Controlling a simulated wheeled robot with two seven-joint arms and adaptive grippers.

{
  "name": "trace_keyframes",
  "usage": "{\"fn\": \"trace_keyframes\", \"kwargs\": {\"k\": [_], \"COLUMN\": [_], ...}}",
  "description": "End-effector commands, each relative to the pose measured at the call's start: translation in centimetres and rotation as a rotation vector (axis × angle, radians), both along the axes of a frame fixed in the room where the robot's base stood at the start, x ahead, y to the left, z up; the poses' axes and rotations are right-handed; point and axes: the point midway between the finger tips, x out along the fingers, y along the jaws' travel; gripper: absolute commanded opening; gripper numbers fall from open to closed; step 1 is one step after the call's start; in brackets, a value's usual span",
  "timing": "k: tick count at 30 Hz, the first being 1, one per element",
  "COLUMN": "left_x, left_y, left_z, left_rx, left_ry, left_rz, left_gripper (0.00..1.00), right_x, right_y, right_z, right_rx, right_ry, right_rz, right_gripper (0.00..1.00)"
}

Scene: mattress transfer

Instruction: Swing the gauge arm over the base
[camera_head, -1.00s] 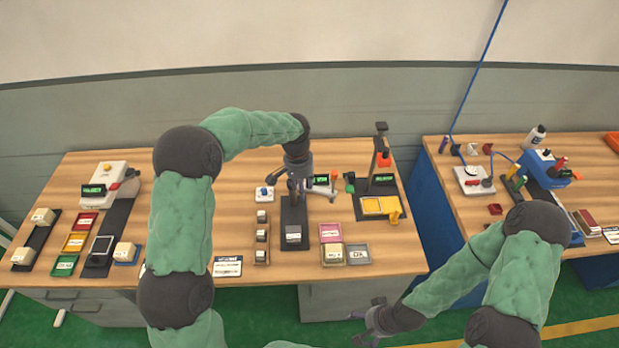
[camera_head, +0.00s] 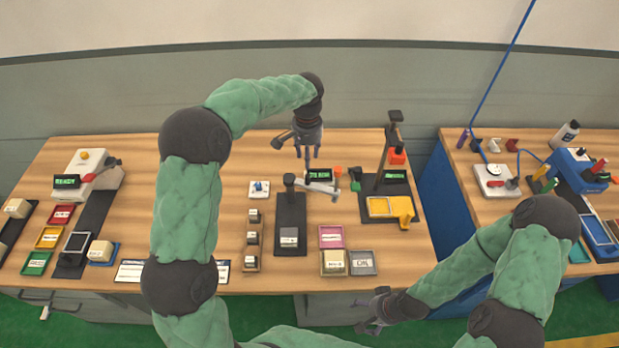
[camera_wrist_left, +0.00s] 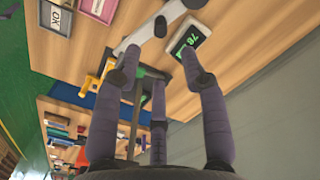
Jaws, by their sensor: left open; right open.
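The gauge has a dark base (camera_head: 291,213) on the middle of the wooden table, with a grey labelled block (camera_head: 289,237) on it. A dark post (camera_head: 289,182) stands at its far end. The silver gauge arm (camera_head: 318,187) reaches right from the post, beside the base and not over it. It also shows in the left wrist view (camera_wrist_left: 139,38), with a dark knob. My left gripper (camera_head: 307,155) is open and empty, apart from the arm and behind it in the head view. My right gripper (camera_head: 368,325) is open and empty near the table's front edge.
A green-lit display (camera_head: 319,175) stands close behind the gauge arm. A tall dark stand (camera_head: 390,150) with a yellow tray is to the right. Small blocks (camera_head: 253,238) line the base's left side, and pink and tan trays (camera_head: 331,237) lie at its front right.

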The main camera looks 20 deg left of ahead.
Motion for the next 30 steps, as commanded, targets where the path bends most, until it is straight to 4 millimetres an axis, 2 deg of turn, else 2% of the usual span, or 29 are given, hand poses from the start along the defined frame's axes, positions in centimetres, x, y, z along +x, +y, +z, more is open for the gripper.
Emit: {"fn": "trace_keyframes", "kwargs": {"k": [8, 15, 21, 30], "left_x": [0.0, -0.1, 0.0, 0.0], "left_y": [0.0, 0.0, 0.0, 0.0], "left_z": [-2.3, -6.7, -9.6, -11.2], "left_rx": [0.001, 0.001, 0.000, 0.000], "left_ry": [0.002, 0.003, 0.001, -0.001], "left_rz": [0.000, 0.000, 0.001, 0.000], "left_gripper": [0.43, 0.43, 0.43, 0.43], "right_x": [0.0, 0.0, 0.0, 0.0], "right_y": [0.0, 0.0, 0.0, 0.0], "right_z": [-0.6, -1.2, -1.6, -1.7], "right_rx": [0.000, 0.000, 0.000, 0.000], "right_ry": [0.000, 0.000, 0.000, 0.000], "right_rz": [0.000, 0.000, 0.000, 0.000], "right_gripper": [0.86, 0.86, 0.86, 0.86]}}
